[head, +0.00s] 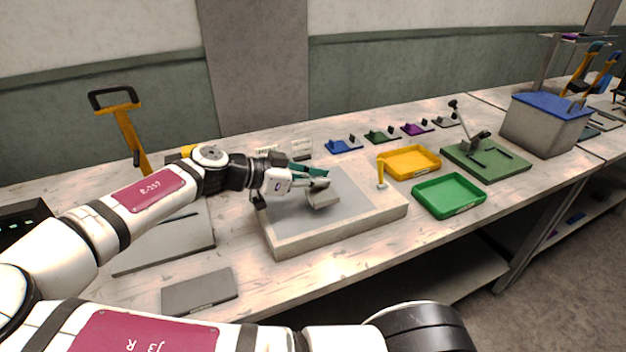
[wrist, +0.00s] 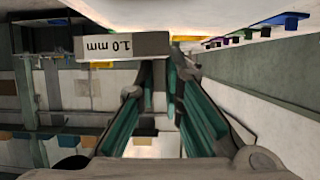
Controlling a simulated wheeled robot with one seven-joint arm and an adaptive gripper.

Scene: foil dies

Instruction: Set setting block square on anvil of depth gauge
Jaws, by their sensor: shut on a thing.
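My gripper (head: 320,182) is shut on a pale grey block, which I take to be the setting block (head: 323,198). It holds the block tilted over the grey-topped slab (head: 290,240); I cannot tell whether the two touch. In the wrist view the block (wrist: 122,46) shows a "1.0 mm" label, upside down, at the tips of the teal-lined fingers (wrist: 160,72). A small yellow post on a white base (head: 381,172) stands at the slab's right side. I cannot tell for sure which thing is the depth gauge or its anvil.
A yellow tray (head: 437,164) and a green tray (head: 482,201) lie right of the slab. A green board (head: 508,170) bears a dark lever device (head: 474,139). Several small coloured pieces line the back. A grey plate (head: 200,292) lies at the front left; a grey bin (head: 540,132) stands far right.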

